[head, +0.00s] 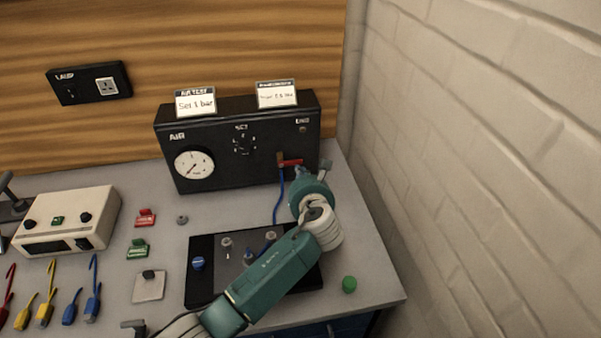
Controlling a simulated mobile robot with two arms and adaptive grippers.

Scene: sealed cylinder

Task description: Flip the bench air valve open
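The black air box (215,165) stands at the back of the bench, with a round gauge (194,165) on its left and a dial (244,143) in the middle. The bench air valve (291,162) is at its lower right front. Its red lever lies about level, pointing right, above a blue hose (279,195). My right gripper is not in view.
A green cap (349,284) sits near the bench's right edge. A cream instrument (70,220) and coloured leads are on the left. A brick wall (480,170) rises close on the right.

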